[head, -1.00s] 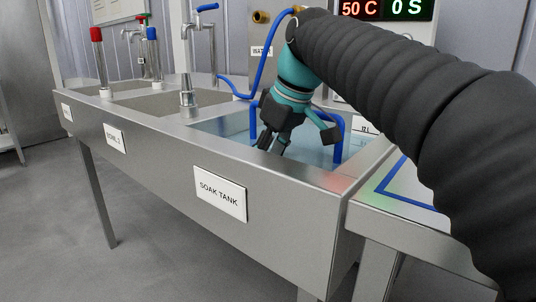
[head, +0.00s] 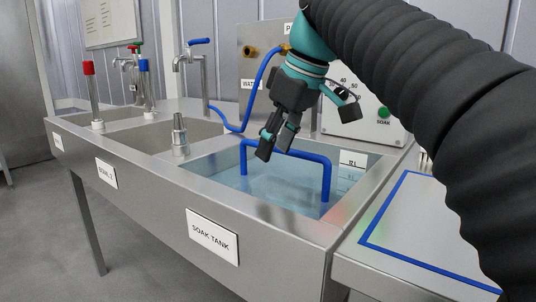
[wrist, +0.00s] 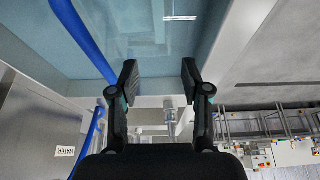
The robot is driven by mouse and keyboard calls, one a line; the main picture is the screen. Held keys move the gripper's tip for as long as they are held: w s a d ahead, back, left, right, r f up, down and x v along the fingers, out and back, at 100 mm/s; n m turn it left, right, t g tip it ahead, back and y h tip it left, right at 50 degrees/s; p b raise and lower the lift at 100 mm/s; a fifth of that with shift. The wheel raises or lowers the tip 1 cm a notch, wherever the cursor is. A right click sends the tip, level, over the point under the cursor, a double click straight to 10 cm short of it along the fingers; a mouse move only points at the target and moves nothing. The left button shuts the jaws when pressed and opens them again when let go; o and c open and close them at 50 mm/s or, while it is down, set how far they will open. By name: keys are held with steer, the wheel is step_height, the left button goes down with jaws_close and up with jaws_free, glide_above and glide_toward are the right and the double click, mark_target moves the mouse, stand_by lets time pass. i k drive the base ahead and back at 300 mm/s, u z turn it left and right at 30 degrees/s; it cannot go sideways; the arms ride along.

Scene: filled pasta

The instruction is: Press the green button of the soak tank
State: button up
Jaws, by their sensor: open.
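The green button (head: 383,112) sits on the grey control panel (head: 352,122) behind the soak tank, above a label reading SOAK. My gripper (head: 272,142) hangs above the tank, to the left of the button and apart from it. Its fingers point down and are open and empty; they also show spread in the wrist view (wrist: 157,85). The soak tank (head: 285,225) holds clear bluish water with a blue pipe frame (head: 325,180) standing in it. The button is not visible in the wrist view. My arm covers the upper part of the panel and its display.
A metal plate (head: 252,72) with a brass fitting and a blue hose (head: 258,85) stands left of my gripper. Taps and basins lie farther left. A blue-outlined area (head: 420,215) on the right counter is bare where visible.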

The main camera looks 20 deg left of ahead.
mark_target(384, 112)
steer(key=k, duration=1)
